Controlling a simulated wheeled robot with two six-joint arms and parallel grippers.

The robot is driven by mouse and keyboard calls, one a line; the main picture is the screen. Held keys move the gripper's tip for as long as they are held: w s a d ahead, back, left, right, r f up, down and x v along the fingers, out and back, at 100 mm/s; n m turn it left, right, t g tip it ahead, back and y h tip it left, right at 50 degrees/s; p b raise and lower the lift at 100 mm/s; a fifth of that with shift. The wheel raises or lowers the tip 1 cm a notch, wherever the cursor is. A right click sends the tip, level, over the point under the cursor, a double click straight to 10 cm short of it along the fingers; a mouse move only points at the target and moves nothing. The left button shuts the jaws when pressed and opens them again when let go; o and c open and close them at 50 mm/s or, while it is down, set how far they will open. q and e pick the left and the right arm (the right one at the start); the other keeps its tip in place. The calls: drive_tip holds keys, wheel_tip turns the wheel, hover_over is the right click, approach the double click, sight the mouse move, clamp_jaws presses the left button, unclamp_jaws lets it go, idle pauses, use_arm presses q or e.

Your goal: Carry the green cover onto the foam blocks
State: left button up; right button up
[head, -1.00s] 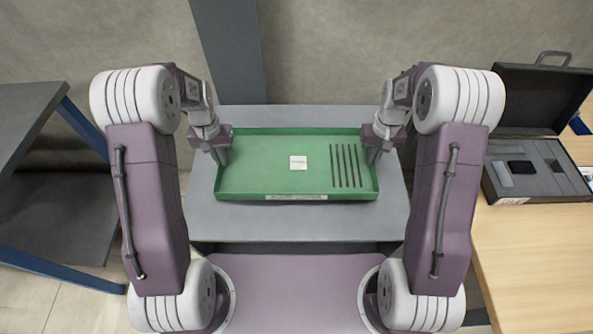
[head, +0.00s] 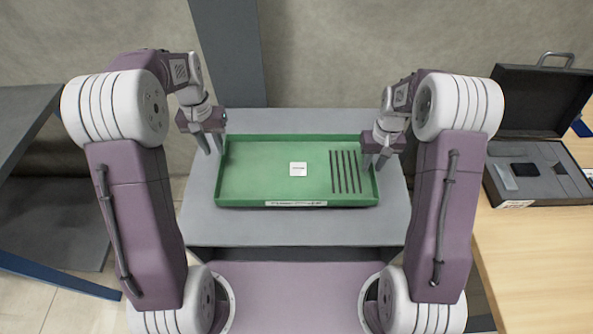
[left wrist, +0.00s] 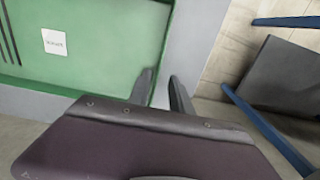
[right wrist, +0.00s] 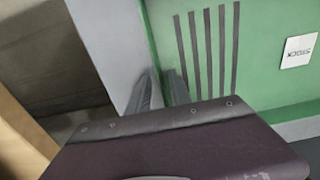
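The green cover (head: 262,185) is a shallow, rimmed green piece lying flat on the grey table, with a white label (head: 298,169) and several dark bars or slots at its right. My left gripper (head: 213,148) is open and empty beside the cover's left rim; the left wrist view shows its separated fingers (left wrist: 162,88) over that edge area. My right gripper (head: 376,160) is at the cover's right rim; in the right wrist view its fingers (right wrist: 163,88) are apart, one on each side of the rim as far as I can tell. No foam blocks are recognisable.
The grey table (head: 300,228) has bare margins around the cover. A wooden table (head: 530,255) at the right carries an open black case (head: 540,170). A dark bench with blue legs (head: 30,105) stands at the left. A wall is behind.

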use_arm(q)
wheel_tip(320, 180, up, 3)
drive_tip(key=shift+r, duration=0.2)
use_arm(e)
wheel_tip(320, 180, up, 12)
idle(0.3)
